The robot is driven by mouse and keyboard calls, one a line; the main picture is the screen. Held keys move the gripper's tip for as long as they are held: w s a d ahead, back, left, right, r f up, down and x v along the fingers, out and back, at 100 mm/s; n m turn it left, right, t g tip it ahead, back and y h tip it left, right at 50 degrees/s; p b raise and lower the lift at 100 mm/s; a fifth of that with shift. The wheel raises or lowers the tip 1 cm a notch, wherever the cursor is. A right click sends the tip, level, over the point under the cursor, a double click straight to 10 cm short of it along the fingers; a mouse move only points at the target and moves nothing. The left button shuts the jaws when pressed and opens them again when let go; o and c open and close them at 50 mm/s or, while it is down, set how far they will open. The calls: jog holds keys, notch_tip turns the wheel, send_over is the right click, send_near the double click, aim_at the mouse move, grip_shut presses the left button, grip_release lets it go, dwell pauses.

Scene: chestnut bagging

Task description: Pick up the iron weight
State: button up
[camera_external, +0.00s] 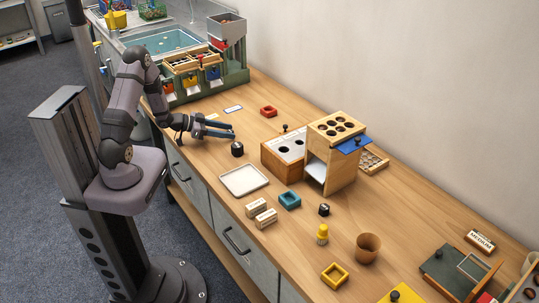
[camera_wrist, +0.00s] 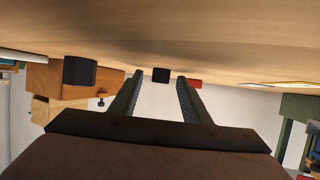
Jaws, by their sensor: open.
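My gripper (camera_external: 233,132) is open and empty, low over the wooden counter. Its two fingers also show in the wrist view (camera_wrist: 159,80), apart, with nothing held. A small black block (camera_external: 237,149) with a pale mark, which looks like the iron weight, stands on the counter just in front of the fingertips, apart from them. A dark block in the wrist view (camera_wrist: 80,72), left of the fingers, appears to be the same one. A smaller dark block (camera_wrist: 161,75) shows between the fingertips, farther off; I cannot tell what it is.
A white tray (camera_external: 226,187) lies in front of the black block. A wooden box (camera_external: 281,168) with holes in its top stands right of it. Another small black cube (camera_external: 324,210) stands farther right.

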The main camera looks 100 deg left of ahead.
grip_shut()
notch_tip(320, 180, up, 10)
jog(key=p, duration=0.2)
dwell(0.5)
